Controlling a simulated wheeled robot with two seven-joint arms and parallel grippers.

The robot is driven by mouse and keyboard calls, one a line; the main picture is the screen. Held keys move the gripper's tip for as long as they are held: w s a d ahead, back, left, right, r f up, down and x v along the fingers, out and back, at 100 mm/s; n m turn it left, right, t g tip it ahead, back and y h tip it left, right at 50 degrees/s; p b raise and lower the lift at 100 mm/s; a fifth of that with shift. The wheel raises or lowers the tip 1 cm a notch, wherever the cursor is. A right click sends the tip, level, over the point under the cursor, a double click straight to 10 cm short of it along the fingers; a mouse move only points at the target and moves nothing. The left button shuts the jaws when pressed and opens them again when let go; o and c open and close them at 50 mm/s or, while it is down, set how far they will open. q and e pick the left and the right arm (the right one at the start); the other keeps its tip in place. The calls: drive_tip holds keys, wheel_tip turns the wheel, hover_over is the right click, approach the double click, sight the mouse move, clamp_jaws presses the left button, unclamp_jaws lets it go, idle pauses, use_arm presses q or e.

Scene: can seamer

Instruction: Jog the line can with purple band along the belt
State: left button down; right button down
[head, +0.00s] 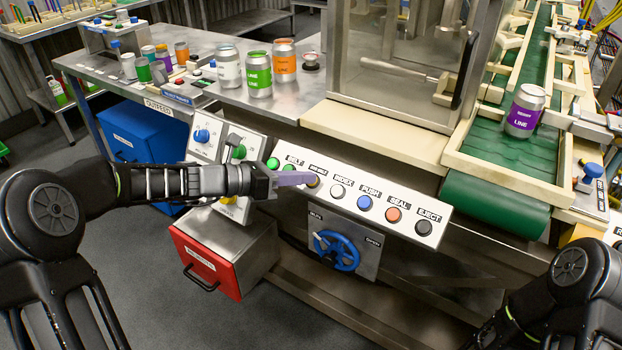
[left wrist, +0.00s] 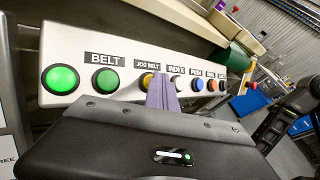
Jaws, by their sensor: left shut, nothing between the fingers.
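The line can with the purple band (head: 525,111) stands upright on the green belt (head: 500,150) at the right, near the belt's front end. My left gripper (head: 312,179) is shut and empty, its fingertips at the yellow jog belt button (head: 315,181) on the white button panel (head: 370,190). In the left wrist view the purple-grey fingers (left wrist: 162,95) partly cover the yellow button (left wrist: 147,80) under the JOG BELT label (left wrist: 147,65). Whether the button is pressed in, I cannot tell. My right gripper is not in view; part of my right arm shows at lower right.
Index, push, seal and eject buttons (head: 424,227) continue to the right on the panel. A blue handwheel (head: 337,251) sits below it. Several cans, including a green one (head: 258,74), stand on the steel table. A red bin (head: 206,262) is below left.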

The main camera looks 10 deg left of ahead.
use_arm(q)
drive_tip(key=shift+s+a+r+p, duration=0.15)
drive_tip(key=shift+s+r+p, duration=0.3)
drive_tip(key=shift+r+p, duration=0.15)
drive_tip(key=s+r+p, duration=0.1)
drive_tip(key=r, duration=0.1)
drive_tip(key=s+a+r+p, duration=0.1)
drive_tip(key=r+p, duration=0.1)
drive_tip(key=shift+s+a, duration=0.1)
drive_tip(key=shift+s, duration=0.3)
idle(0.4)
